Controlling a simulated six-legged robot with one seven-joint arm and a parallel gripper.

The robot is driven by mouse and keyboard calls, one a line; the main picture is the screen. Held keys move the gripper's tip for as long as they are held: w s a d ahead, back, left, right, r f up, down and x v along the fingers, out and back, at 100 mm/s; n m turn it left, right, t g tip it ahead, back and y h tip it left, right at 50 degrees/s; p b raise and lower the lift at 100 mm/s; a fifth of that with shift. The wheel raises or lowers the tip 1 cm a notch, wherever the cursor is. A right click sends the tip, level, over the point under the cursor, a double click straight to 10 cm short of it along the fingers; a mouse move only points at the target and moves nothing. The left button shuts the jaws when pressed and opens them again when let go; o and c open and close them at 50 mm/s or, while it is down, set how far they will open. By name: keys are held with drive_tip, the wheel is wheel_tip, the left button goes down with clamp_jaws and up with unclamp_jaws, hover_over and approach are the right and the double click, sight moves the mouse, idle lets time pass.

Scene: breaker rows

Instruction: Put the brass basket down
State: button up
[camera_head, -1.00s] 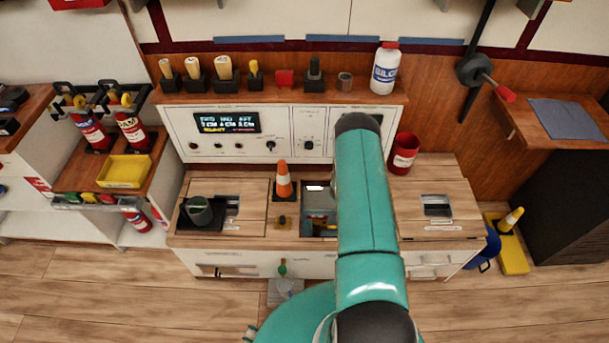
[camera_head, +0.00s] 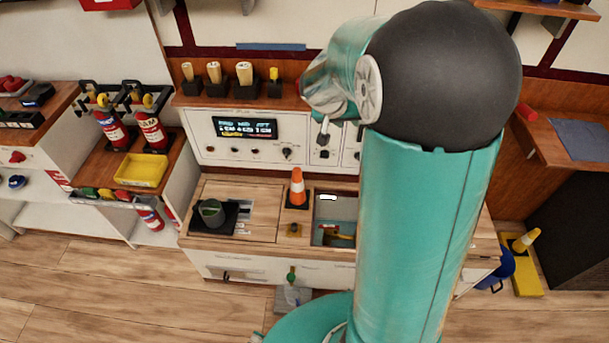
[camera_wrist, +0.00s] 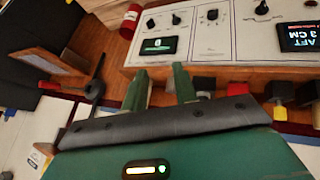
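I cannot make out a brass basket in either view. My gripper (camera_wrist: 160,76) shows in the wrist view with two green fingers standing apart and nothing visible between them. Beyond the fingers is the control panel (camera_wrist: 215,35), seen upside down. In the head view, my raised arm covers the right half of the bench, and the gripper's fingers cannot be made out. An open recess (camera_head: 345,207) in the bench top holds a small orange-brown item (camera_head: 338,235), too small to identify.
An orange cone (camera_head: 297,188) and a dark green cup (camera_head: 212,212) stand on the bench. A yellow tray (camera_head: 141,169) and fire extinguishers (camera_head: 151,130) are at left. Handled tools (camera_head: 244,73) stand on the shelf above the panel. A yellow stand (camera_head: 525,270) is on the floor at right.

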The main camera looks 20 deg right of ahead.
drive_tip(key=s+a+r+n+t+y, duration=0.1)
drive_tip(key=s+a+r+n+y, duration=0.2)
drive_tip(key=s+a+r, duration=0.3)
drive_tip(key=s+a+r+n+t+y, duration=0.1)
drive_tip(key=s+a+r+n+y, duration=0.2)
drive_tip(key=s+a, duration=1.2)
wheel_tip(320, 180, up, 3)
drive_tip(key=shift+s+a+f+n+t+y, duration=0.1)
drive_tip(key=shift+s+a+n+t+y, duration=0.05)
drive_tip(key=shift+s+n+t+y, duration=0.15)
